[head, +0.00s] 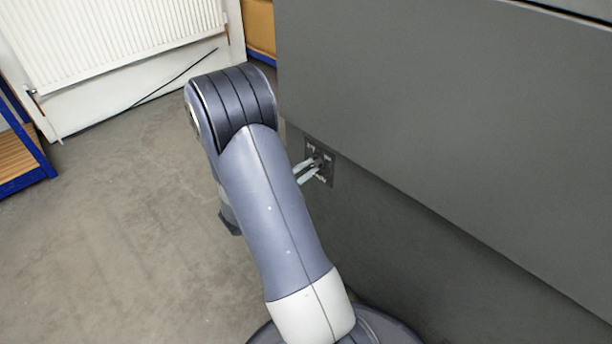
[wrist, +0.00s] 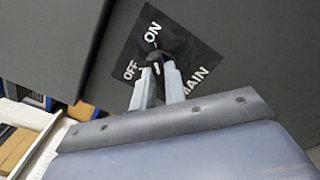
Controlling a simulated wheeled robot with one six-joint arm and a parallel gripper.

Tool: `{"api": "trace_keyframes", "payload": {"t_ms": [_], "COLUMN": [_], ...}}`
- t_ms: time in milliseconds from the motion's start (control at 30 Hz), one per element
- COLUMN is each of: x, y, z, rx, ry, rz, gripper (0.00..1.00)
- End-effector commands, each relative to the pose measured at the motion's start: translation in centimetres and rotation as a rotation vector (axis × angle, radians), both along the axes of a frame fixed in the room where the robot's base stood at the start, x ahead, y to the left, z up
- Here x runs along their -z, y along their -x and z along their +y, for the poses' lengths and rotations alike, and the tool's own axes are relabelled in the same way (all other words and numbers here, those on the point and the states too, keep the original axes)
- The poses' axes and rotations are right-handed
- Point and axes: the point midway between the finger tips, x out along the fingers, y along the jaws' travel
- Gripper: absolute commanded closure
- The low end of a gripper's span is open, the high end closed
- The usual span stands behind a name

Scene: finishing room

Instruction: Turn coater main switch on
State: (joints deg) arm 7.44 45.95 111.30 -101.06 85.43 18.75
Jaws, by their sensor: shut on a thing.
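The coater main switch (wrist: 157,56) is a small black knob on a dark square plate (wrist: 182,48) lettered ON, OFF and MAIN. In the wrist view ON stands above the knob, OFF to its left and MAIN to its lower right. My gripper (wrist: 161,70) has its two pale fingers closed on the knob, one on each side. A small white mark shows on the knob between the fingertips; I cannot tell for sure which label it points to. In the head view the plate (head: 327,174) is on the side of the grey coater, and my gripper (head: 315,166) reaches it from the left.
The large grey coater (head: 450,110) fills the right side, with an overhanging upper panel above the switch. A white radiator (head: 110,40) stands on the far wall. A blue-framed shelf (head: 25,150) is at the left edge. The concrete floor (head: 110,240) between is clear.

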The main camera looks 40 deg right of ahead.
Motion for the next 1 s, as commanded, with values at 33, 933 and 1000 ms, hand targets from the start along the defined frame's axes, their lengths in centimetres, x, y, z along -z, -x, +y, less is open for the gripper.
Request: {"api": "trace_keyframes", "payload": {"t_ms": [33,933,1000], "x": [0.28,0.04,0.03], "y": [0.03,0.03,0.02], "z": [0.02,0.01,0.01], "rx": [0.000,0.000,0.000], "ry": [-0.003,-0.008,-0.008], "rz": [-0.018,-0.084,-0.084], "gripper": [1.00,0.72,0.66]}}
